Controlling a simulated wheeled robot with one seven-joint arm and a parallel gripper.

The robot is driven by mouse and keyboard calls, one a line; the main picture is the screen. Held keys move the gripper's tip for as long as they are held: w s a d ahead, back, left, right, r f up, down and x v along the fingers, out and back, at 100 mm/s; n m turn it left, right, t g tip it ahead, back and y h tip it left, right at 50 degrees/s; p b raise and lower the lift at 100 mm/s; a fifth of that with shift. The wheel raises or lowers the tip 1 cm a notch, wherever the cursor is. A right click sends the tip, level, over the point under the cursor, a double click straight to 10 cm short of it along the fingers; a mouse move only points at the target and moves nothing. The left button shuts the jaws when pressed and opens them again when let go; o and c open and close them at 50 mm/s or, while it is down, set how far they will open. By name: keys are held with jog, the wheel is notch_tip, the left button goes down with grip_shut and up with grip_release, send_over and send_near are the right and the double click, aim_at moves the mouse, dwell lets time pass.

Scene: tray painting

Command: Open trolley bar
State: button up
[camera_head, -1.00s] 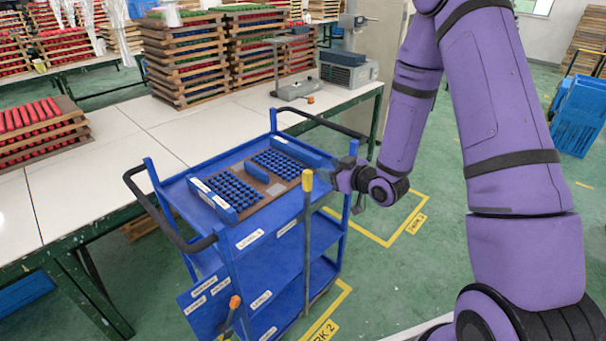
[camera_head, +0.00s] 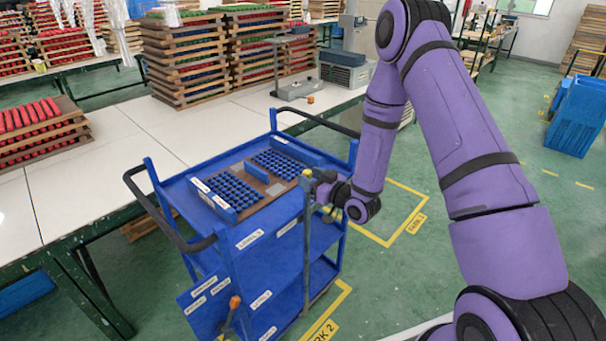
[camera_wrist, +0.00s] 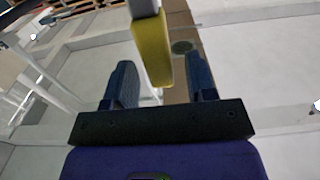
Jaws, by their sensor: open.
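The trolley bar (camera_head: 306,235) is a thin upright grey post with a yellow top, at the near right side of the blue trolley (camera_head: 262,238). In the wrist view, the yellow end (camera_wrist: 152,50) of the bar shows between the two blue fingers of my open gripper (camera_wrist: 161,80). A gap shows on each side of it, so the fingers are not closed on it.
A brown tray (camera_head: 265,198) with rows of dark blue pieces lies on the trolley's top shelf. A long white table (camera_head: 90,165) with stacked trays (camera_head: 190,60) stands behind and to the left. Green floor with yellow markings (camera_head: 395,240) is free on the right.

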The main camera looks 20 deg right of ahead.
jog(key=shift+x, duration=1.7)
grip_shut()
